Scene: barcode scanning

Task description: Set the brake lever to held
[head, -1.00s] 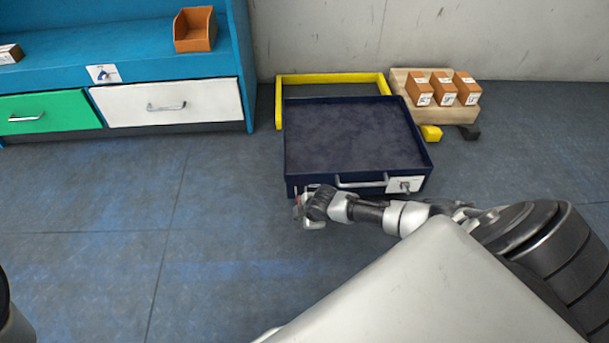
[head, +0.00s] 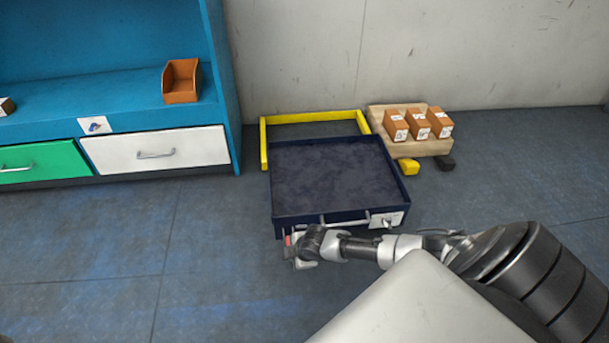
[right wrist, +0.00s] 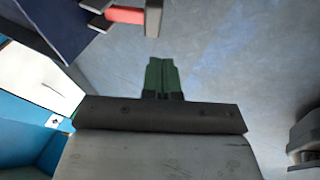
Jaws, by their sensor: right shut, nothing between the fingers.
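The dark navy cart (head: 333,180) stands on the floor with a yellow handle frame (head: 313,117) behind it. A red piece (head: 287,240), probably the brake lever, sits low at the cart's front left corner. It also shows as a red bar between grey parts at the top of the right wrist view (right wrist: 124,15). Its setting is not readable. My right gripper (head: 296,254) is beside that corner, partly covering the red piece in the head view. In the right wrist view its green fingertips (right wrist: 162,74) are together and empty, apart from the red bar. My left gripper is not in view.
The cart's front has a grey bar handle (head: 345,222) and a white plate with a small dark fitting (head: 387,221). A wooden pallet (head: 430,147) with orange boxes stands behind right. A blue shelf unit (head: 135,85) with drawers is left. The floor front left is clear.

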